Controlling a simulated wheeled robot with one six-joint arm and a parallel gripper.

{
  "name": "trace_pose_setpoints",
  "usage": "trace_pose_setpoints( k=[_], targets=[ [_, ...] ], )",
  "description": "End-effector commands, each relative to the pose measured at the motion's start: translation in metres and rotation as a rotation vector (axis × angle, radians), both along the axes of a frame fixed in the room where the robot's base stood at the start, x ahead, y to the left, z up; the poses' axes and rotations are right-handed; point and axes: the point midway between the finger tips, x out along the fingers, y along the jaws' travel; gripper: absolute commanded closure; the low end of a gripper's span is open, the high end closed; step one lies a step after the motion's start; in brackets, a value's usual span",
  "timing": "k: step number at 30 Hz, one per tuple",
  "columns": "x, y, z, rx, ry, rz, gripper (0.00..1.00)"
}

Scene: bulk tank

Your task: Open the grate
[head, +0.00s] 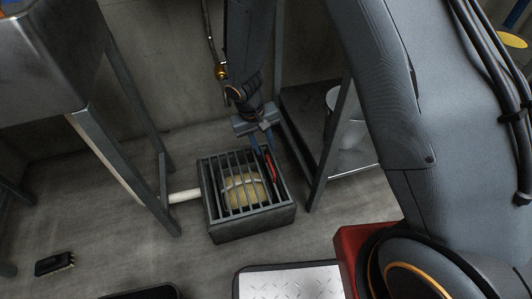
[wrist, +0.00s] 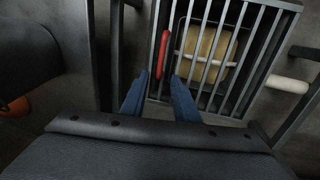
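The grate (head: 235,169) is a set of dark grey parallel bars on top of a low grey box (head: 255,226) on the floor. It lies flat over the box. In the wrist view the grate (wrist: 248,40) fills the upper right. A red handle-like bar (head: 270,167) runs along its right side, and also shows in the wrist view (wrist: 178,87). My gripper (head: 263,153) points down above that side. Its blue fingers (wrist: 159,76) are apart, close to the red bar. I cannot tell whether they touch it. A tan rounded thing (head: 233,192) shows under the bars.
A white pipe (head: 185,196) meets the box's left side. Metal legs (head: 125,175) stand to the left, and a shelf frame (head: 329,140) with a white bucket (head: 347,122) to the right. A brush (head: 54,264) lies at lower left. Floor in front of the box is partly clear.

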Motion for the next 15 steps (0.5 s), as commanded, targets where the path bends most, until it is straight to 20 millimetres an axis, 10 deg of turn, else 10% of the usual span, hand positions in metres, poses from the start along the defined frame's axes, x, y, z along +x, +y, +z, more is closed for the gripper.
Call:
trace_pose_setpoints(
  k=[15],
  targets=[
    [0.002, -0.009, -0.053, 0.000, 0.000, 0.000, 0.72]
  ],
)
